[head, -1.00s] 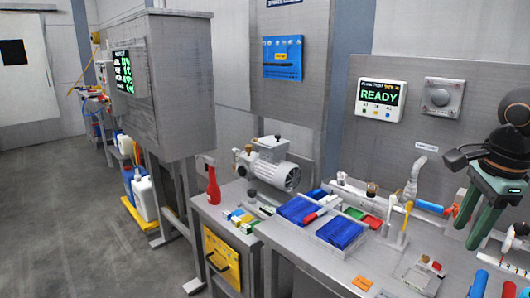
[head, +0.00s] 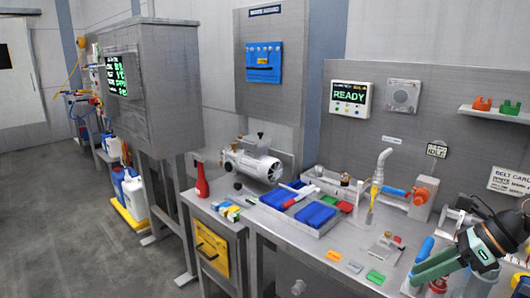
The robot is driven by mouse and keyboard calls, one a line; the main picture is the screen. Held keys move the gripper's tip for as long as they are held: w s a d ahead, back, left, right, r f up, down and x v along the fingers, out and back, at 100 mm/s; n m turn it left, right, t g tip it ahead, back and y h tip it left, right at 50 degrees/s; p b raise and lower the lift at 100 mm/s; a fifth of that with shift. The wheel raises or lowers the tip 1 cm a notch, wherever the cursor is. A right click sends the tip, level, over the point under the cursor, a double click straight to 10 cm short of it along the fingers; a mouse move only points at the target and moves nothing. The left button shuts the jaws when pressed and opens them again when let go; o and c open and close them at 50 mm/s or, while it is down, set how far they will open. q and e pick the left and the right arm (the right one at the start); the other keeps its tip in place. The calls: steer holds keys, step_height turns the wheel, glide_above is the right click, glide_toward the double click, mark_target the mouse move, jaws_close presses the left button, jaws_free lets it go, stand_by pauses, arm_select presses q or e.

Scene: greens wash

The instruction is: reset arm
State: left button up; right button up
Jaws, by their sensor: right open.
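My right arm comes in at the lower right of the head view. Its right gripper (head: 412,279) has green fingers that point left and down over the right part of the grey workbench (head: 310,243). The jaws are open, and I see nothing held between them. A blue cylinder (head: 424,250) stands just behind the fingers. I cannot tell whether the fingers touch the bench or the small items beside them. My left gripper is not in view.
Small coloured tags lie along the front edge. A shelf (head: 495,114) is on the wall. The floor at left is clear.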

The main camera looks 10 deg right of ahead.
steer(key=s+a+f+m+t+h+p, duration=0.15)
steer(key=f+m+t, duration=0.35)
steer(key=f+m, duration=0.7)
steer(key=s+a+f+m+t+h, duration=0.1)
steer(key=s+a+f+m+t, duration=0.15)
steer(key=f+m+t, duration=0.85)
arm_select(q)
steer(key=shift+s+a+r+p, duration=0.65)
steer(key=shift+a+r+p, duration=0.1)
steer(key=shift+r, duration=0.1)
arm_select(e)
steer(key=s+a+f+m+g+h, duration=0.1)
steer(key=s+a+f+m+g, duration=0.3)
steer(key=a+m, duration=0.4)
steer(key=s+a+f+m+g+h, duration=0.1)
steer(key=s+a+f+m+g, duration=0.4)
steer(key=m, duration=0.6)
steer(key=s+a+g, duration=0.2)
steer(key=a, duration=0.1)
steer(key=shift+s+m, duration=0.3)
steer(key=shift+s, duration=0.1)
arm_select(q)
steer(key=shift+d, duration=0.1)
